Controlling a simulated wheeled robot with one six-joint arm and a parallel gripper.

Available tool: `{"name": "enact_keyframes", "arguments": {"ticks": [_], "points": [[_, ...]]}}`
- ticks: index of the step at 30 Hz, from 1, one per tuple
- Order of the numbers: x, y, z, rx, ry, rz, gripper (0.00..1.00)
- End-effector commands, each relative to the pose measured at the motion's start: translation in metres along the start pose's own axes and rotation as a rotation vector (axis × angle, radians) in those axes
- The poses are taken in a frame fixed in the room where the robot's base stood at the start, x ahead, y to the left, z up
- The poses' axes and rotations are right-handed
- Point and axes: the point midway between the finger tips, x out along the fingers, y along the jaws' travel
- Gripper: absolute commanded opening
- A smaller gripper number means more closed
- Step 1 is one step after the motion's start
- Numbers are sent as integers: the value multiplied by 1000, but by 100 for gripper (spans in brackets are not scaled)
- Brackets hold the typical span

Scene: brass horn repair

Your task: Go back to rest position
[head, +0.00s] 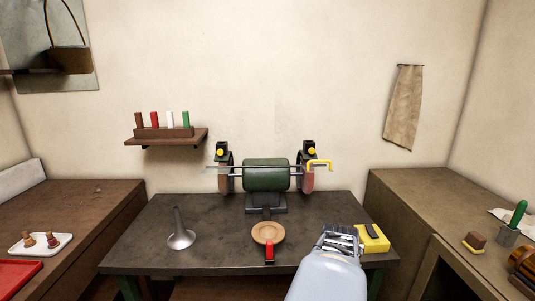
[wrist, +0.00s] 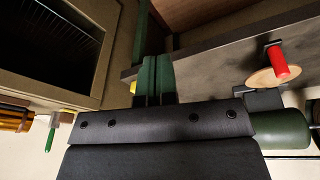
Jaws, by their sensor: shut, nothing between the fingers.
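My gripper (head: 342,236) is over the front right of the dark workbench (head: 135,245), in front of and left of the yellow block (head: 380,246) with a black piece on top. In the wrist view, its two dark green fingers (wrist: 155,75) lie together with nothing between them. The wrist picture appears turned over, with the bench (wrist: 215,62) at the top. My gripper is apart from the green bench grinder (head: 267,174) at the back of the bench. The exact height of the fingertips above the bench is hard to tell.
A grey metal cone (head: 180,233) stands on the bench's left. A round wooden dish (head: 264,234) with a red-handled item is left of my gripper. A yellow bent piece (head: 320,163) is at the grinder's right wheel. Side cabinets (head: 430,195) flank the bench. The bench's left front is clear.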

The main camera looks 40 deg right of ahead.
Motion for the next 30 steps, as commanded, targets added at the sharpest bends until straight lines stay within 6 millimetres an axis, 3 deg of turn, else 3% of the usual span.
{"name": "enact_keyframes", "arguments": {"ticks": [1,6,12,16,21,30], "points": [[-8,-34,7,-94,11,-34,0],[-32,-122,47,-379,37,-142,0],[-62,-189,103,-695,97,-260,0],[-78,-214,132,-849,135,-320,0],[-93,-230,156,-971,164,-372,0],[-96,-237,167,-1021,166,-389,0]]}}
